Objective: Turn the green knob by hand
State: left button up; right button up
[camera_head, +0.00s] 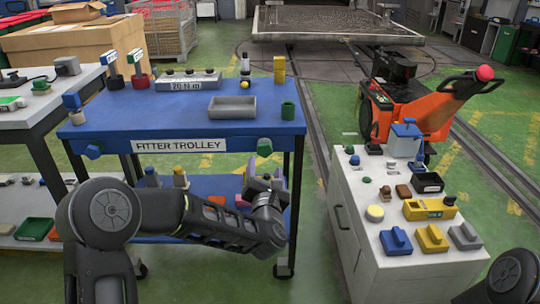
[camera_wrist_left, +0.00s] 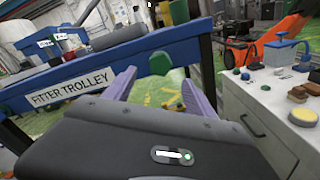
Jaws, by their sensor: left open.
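The green knob (camera_head: 264,147) sits on the front edge of the blue trolley (camera_head: 180,128), at the right end of the "FITTER TROLLEY" label. My left gripper (camera_head: 254,183) is just below and in front of it in the head view. The fingers are open and hold nothing. Whether they touch the knob cannot be told. My right gripper is not in view.
A blue knob (camera_head: 93,151) is at the left of the same edge. A grey tray (camera_head: 232,106) and a green cup (camera_head: 288,110) stand on the trolley top. A white cabinet (camera_head: 372,225) with several switches stands to the right, with green floor between.

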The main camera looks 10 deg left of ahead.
aim_at(265, 152)
pick_arm(q)
jog(key=shift+w, duration=0.1)
jog(key=x, duration=0.7)
jog(key=shift+w+a, duration=0.15)
jog(key=shift+w, duration=0.15)
jog(key=shift+c, duration=0.5)
jog(key=shift+f, duration=0.1)
jog(key=c, duration=1.2)
